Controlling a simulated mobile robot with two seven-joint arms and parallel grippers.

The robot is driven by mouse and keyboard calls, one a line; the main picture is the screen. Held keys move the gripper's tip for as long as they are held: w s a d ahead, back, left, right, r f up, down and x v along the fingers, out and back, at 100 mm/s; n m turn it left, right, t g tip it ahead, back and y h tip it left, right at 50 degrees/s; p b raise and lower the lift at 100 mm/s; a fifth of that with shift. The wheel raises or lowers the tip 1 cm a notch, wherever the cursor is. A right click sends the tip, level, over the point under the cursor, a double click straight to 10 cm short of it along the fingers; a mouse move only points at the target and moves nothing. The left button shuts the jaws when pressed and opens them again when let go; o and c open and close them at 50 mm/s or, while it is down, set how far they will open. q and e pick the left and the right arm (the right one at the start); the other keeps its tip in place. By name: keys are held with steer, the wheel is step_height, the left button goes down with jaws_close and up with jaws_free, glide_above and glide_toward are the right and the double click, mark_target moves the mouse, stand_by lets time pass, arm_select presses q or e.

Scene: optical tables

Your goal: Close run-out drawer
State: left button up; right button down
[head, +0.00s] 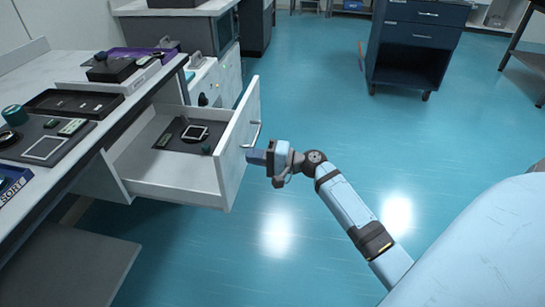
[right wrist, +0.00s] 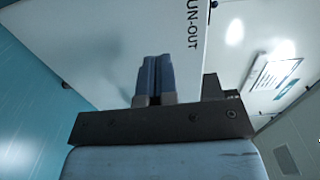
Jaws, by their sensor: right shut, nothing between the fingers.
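The white run-out drawer (head: 175,187) stands pulled out from under the bench at the left of the head view. Its front panel (head: 236,160) carries a metal bar handle (head: 254,134) on the outer face. A dark mat with a small framed plate (head: 194,132) lies inside. My right gripper (head: 254,157) is at the front's outer face, just below the handle; I cannot tell whether it touches. In the right wrist view, its fingers (right wrist: 154,78) are together and empty, with the white front (right wrist: 110,40) marked "UN-OUT" ahead of them. My left gripper is not in view.
The bench top (head: 60,78) above the drawer holds trays, a dark box and a mat with small parts. A dark blue wheeled cabinet (head: 415,40) stands at the back right. The blue floor right of the drawer is clear.

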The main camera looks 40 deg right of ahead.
mark_target(230, 153)
steer(key=x, duration=0.4)
steer(key=shift+b, duration=0.4)
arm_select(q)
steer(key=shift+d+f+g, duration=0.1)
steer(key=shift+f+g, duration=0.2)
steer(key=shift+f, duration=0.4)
arm_select(e)
steer(key=shift+w+a, duration=0.1)
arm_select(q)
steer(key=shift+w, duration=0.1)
